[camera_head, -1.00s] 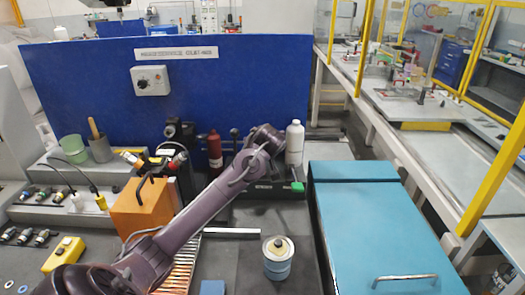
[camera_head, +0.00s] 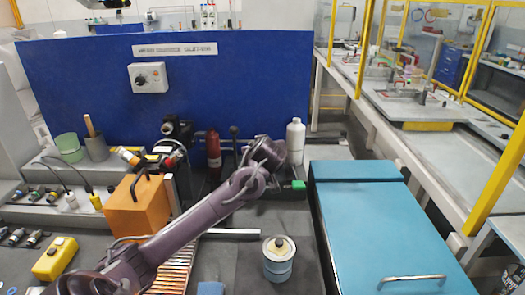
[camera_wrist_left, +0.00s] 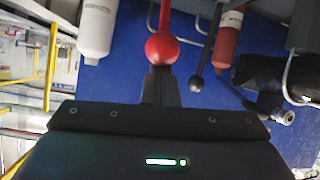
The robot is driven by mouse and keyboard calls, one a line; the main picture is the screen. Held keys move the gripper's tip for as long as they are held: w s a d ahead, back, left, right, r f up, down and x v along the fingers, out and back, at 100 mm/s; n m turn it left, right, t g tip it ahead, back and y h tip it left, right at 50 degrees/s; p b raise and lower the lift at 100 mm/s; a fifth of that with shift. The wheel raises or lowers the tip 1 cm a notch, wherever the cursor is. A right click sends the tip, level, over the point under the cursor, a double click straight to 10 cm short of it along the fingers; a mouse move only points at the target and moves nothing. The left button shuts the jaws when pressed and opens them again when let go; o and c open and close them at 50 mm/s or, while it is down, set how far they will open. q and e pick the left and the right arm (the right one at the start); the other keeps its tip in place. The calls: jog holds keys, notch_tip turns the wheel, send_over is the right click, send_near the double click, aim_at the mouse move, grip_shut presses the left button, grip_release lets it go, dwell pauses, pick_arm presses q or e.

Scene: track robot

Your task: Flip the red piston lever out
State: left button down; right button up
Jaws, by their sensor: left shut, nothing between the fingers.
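The red lever shows in the left wrist view as a red ball knob (camera_wrist_left: 162,46) on a red stem that runs up to the top edge. My left gripper (camera_wrist_left: 161,82) is shut and empty. Its dark fingertips lie right at the knob in the picture; I cannot tell whether they touch it. In the head view my left arm reaches in from the bottom left, and its wrist (camera_head: 265,152) hides the red lever. My right gripper is not in view.
Beside the lever stand a black-knobbed lever (camera_wrist_left: 196,83), a red bottle (camera_head: 213,150) and a white bottle (camera_head: 295,142). A blue panel (camera_head: 90,90) rises behind. Nearer are an orange box (camera_head: 135,210), a round tin (camera_head: 278,262) and a teal case (camera_head: 385,225).

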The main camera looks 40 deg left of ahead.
pick_arm(q)
jog(key=shift+s+d+f, duration=0.1)
jog(key=shift+d+f, duration=0.1)
jog(key=shift+f, duration=0.35)
jog(key=shift+a+r+p, duration=0.15)
jog(key=shift+r+p, duration=0.15)
jog(key=shift+p, duration=0.05)
jog(key=r, duration=0.1)
jog(key=a+r, duration=0.1)
jog(key=r, duration=0.1)
jog(key=shift+r+p, duration=0.2)
jog(key=shift+p, duration=0.2)
jog(key=b+v, duration=0.2)
jog(key=v, duration=0.6)
jog(key=shift+r, duration=0.15)
